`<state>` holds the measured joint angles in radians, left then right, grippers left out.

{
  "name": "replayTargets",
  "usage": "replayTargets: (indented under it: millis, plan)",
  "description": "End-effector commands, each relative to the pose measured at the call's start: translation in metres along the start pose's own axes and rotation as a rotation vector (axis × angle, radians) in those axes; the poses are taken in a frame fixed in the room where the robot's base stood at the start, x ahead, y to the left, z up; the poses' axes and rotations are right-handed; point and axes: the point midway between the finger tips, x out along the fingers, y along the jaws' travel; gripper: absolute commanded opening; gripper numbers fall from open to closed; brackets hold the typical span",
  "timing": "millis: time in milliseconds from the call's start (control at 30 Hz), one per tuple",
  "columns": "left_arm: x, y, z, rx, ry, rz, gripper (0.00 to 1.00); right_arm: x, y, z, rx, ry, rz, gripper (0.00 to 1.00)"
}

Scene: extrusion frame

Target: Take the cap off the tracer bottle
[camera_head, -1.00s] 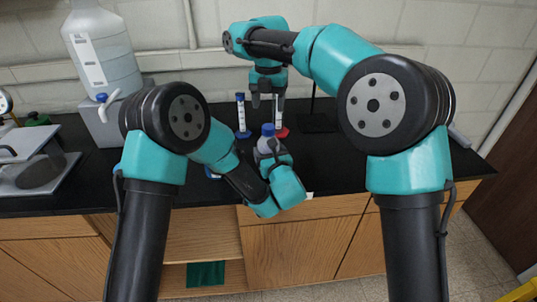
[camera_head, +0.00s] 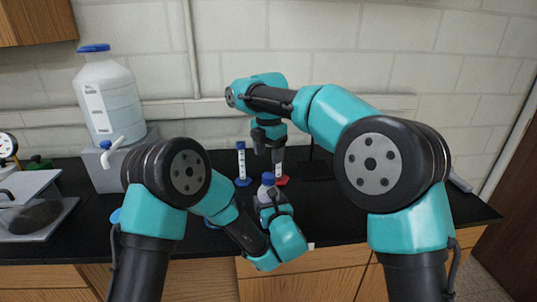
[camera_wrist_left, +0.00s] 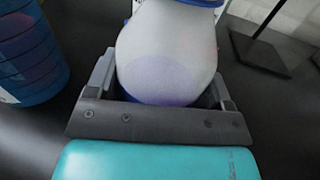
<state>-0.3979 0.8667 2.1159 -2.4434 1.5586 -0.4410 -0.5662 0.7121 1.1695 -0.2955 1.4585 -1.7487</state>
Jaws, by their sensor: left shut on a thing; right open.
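The tracer bottle (camera_head: 265,194) is a pale, rounded bottle with a blue cap (camera_head: 268,178), standing upright near the middle of the black bench. My left gripper (camera_head: 271,207) is shut around its body from the front. In the left wrist view the bottle (camera_wrist_left: 165,55) fills the space between my left fingers, with purple showing low in it and only a blue edge at its top. My right gripper (camera_head: 268,148) is open and points down above the cap, apart from it and empty. The bottle's lower part is hidden in the head view.
A blue-based cylinder (camera_head: 241,163) and a red-based cylinder (camera_head: 280,172) stand behind the bottle. A large carboy (camera_head: 107,95) with a blue lid is at the back left. A blue container (camera_wrist_left: 30,50) is close left of the bottle in the wrist view. The bench's right side is mostly clear.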

Motion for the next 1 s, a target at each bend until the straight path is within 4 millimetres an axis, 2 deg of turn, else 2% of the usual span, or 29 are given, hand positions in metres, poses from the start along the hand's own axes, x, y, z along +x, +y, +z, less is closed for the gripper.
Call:
replayTargets:
  millis: [1000]
  plan:
    - [-0.0002,0.0000,-0.0004,0.001,0.001,0.000,0.08,0.0000,0.0000,0.0000,1.343,0.000,0.000,0.62]
